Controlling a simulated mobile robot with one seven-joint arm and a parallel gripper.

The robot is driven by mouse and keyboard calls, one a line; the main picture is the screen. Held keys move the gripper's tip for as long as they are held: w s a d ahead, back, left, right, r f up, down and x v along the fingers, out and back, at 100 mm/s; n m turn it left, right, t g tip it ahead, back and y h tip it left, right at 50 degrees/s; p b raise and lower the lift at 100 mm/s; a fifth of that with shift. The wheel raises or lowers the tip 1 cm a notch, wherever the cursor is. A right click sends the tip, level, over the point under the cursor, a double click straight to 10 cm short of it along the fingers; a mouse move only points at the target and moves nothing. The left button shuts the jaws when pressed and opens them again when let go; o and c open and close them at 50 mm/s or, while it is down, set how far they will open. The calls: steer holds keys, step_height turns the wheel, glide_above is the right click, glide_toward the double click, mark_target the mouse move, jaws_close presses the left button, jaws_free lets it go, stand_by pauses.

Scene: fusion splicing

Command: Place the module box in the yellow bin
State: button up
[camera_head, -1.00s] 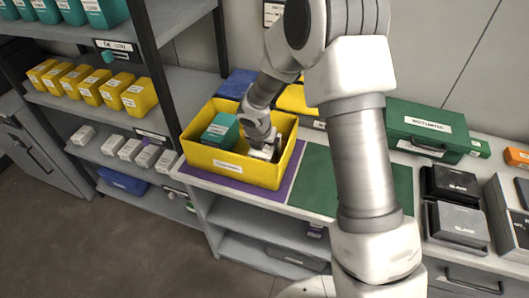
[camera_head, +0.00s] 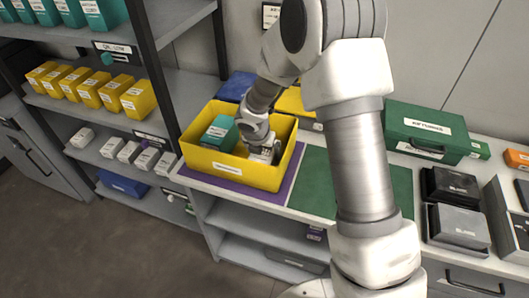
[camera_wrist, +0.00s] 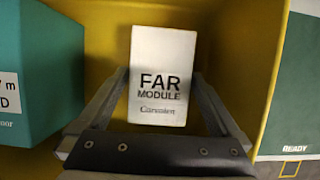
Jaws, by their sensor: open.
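The module box is a small white box (camera_wrist: 158,78) printed "FAR MODULE" in the wrist view. It is inside the yellow bin (camera_head: 230,169), whose yellow inner surfaces surround it. In the head view the box shows small and partly hidden under my gripper (camera_head: 262,154), at the bin's right side. My gripper is open, reaching down into the bin. In the wrist view its two fingers stand at the left and right of the box's lower part. I cannot tell whether they touch it.
A teal box (camera_head: 220,134) is also in the bin, left of my gripper. The bin stands on a purple mat (camera_head: 240,190). A shelf rack stands at left.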

steer(key=p+v, duration=0.2)
steer(key=v, duration=0.8)
steer(key=shift+s+r, duration=0.15)
steer(key=shift+r, duration=0.2)
steer(key=s+d+r+m, duration=0.5)
steer(key=r+m, duration=0.2)
steer(key=m, duration=0.1)
steer(key=s+d+r+m, duration=0.4)
steer(key=d+r+m, duration=0.1)
steer(key=r+m, duration=0.2)
steer(key=s+d+r+m+y, duration=0.1)
steer(key=s+r+m, duration=0.2)
steer(key=s+m, duration=0.4)
steer(key=s+d+r+m+t, duration=0.1)
steer(key=s+r+m, duration=0.2)
steer(key=s+m, duration=0.5)
steer(key=shift+s+d+m+y, duration=0.15)
steer(key=shift+s+m+y, duration=0.2)
steer(key=shift+m, duration=0.45)
